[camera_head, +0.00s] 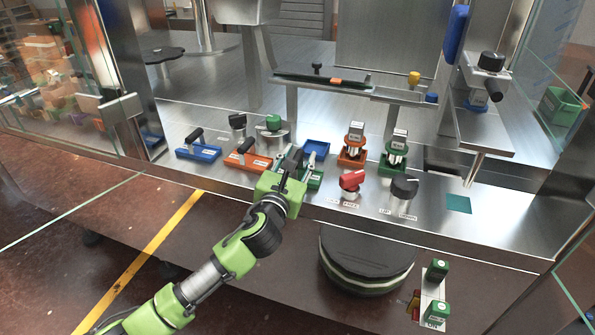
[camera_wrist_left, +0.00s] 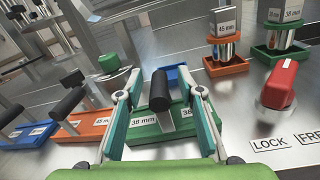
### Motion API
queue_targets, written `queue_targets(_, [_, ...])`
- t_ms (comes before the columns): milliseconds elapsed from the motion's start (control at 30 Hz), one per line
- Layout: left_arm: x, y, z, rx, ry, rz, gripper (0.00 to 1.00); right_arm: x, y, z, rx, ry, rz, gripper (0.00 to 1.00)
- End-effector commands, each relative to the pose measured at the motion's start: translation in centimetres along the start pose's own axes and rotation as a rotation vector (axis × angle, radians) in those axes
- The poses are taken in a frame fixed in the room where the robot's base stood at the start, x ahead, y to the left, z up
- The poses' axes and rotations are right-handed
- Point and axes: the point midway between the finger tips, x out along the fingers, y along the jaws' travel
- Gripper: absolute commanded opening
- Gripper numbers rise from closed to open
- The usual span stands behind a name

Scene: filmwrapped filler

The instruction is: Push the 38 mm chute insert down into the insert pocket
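The green block labelled 38 mm (camera_wrist_left: 150,128) with an upright black handle (camera_wrist_left: 159,92) appears to be the 38 mm chute insert. It sits on the steel deck, and the arm partly hides it in the head view (camera_head: 316,181). My left gripper (camera_head: 291,166) is over it. In the left wrist view the fingers (camera_wrist_left: 163,95) stand on either side of the handle with gaps, so the gripper is open and holds nothing. I cannot clearly make out the insert pocket. My right gripper is not in view.
Blue (camera_head: 198,152) and orange (camera_head: 248,160) handled blocks lie left. A blue tray (camera_head: 317,147) stands just behind the gripper. Orange (camera_head: 352,155) and green (camera_head: 393,162) trays hold upright pieces. A red knob (camera_head: 352,180) and black knob (camera_head: 404,188) are to the right.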

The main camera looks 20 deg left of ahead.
Motion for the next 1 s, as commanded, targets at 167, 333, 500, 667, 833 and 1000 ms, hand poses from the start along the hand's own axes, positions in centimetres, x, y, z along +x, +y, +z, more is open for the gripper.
queue_targets(167, [0.0, 0.0, 0.0, 0.0, 0.0, 0.0, 0.27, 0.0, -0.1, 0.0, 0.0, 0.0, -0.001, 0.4])
queue_targets(333, [0.0, 0.0, 0.0, 0.0, 0.0, 0.0, 0.0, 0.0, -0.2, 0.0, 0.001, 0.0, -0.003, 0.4])
queue_targets(500, [0.0, 0.0, 0.1, 0.0, -0.001, 0.0, 0.0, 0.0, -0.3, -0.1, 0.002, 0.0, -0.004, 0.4])
queue_targets(667, [0.0, 0.1, 0.2, 0.001, -0.002, 0.0, 0.0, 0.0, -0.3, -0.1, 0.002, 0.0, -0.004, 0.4])
queue_targets(833, [0.0, 0.3, 1.6, 0.0, -0.006, 0.001, 0.0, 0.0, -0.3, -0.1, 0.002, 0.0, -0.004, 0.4])
queue_targets(1000, [-1.0, 0.5, 4.8, 0.0, -0.01, -0.001, 0.0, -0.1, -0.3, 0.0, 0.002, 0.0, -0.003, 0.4])
